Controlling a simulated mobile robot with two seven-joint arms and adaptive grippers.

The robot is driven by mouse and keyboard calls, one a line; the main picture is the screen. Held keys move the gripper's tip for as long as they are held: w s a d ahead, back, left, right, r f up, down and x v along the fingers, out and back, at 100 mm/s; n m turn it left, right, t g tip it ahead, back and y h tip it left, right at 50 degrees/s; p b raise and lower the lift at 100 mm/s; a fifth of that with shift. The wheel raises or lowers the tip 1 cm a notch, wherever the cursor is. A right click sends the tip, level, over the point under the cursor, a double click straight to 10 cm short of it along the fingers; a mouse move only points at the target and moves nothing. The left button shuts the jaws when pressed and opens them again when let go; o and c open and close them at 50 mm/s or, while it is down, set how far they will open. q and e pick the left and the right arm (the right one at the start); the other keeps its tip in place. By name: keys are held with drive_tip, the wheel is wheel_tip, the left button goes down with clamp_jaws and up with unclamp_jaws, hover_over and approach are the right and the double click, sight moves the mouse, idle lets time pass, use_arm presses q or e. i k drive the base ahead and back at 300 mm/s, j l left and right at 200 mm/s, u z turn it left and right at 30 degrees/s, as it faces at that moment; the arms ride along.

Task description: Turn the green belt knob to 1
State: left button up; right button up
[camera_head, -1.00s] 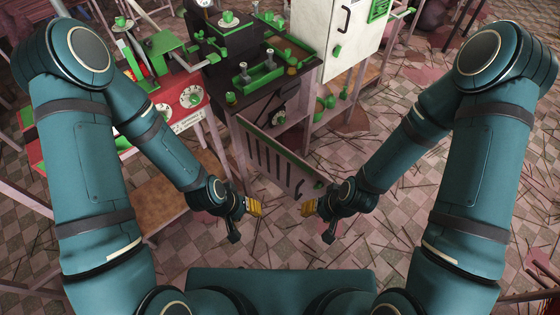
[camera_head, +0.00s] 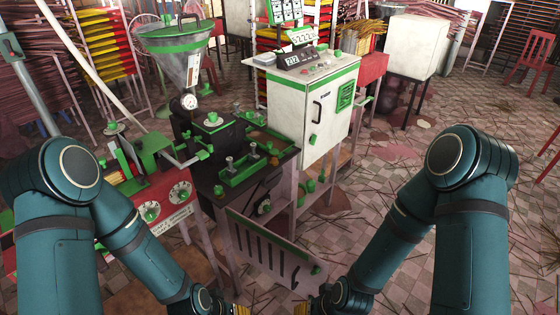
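Two round white dials with green knobs sit at the front of the red table on the left. One is the left dial (camera_head: 150,211) and the other is the right dial (camera_head: 180,193). A white label strip (camera_head: 172,221) lies below them, its text too small to read. I cannot tell which knob is the belt knob or what number either points to. My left gripper (camera_head: 242,309) and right gripper (camera_head: 301,309) are at the bottom edge, mostly cut off, with only bits of yellow fingertip showing. Both are low and well apart from the dials.
The red table (camera_head: 120,232) adjoins a dark extruder machine (camera_head: 205,135) with a metal hopper (camera_head: 178,65). A slotted panel (camera_head: 270,245) stands in front of the machine. A white cabinet (camera_head: 325,105) carries a control box (camera_head: 301,57). Tiled floor at right is littered with sticks.

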sight(267, 208)
drive_tip(key=i+l+z, duration=0.1)
drive_tip(key=z, duration=1.4)
drive_tip(key=i+z, duration=0.15)
drive_tip(key=i, duration=1.25)
drive_tip(key=i+u, duration=0.15)
drive_tip(key=i, duration=0.25)
drive_tip(key=i+l+u, duration=0.1)
drive_tip(key=i, duration=0.35)
drive_tip(key=i+l+u, duration=0.15)
drive_tip(key=i, duration=0.25)
drive_tip(key=j+u, duration=0.1)
drive_tip(key=u, duration=1.5)
drive_tip(key=i+j+u, duration=0.1)
drive_tip(key=u, duration=0.25)
drive_tip(key=i+u, duration=0.35)
drive_tip(key=k+j, duration=0.05)
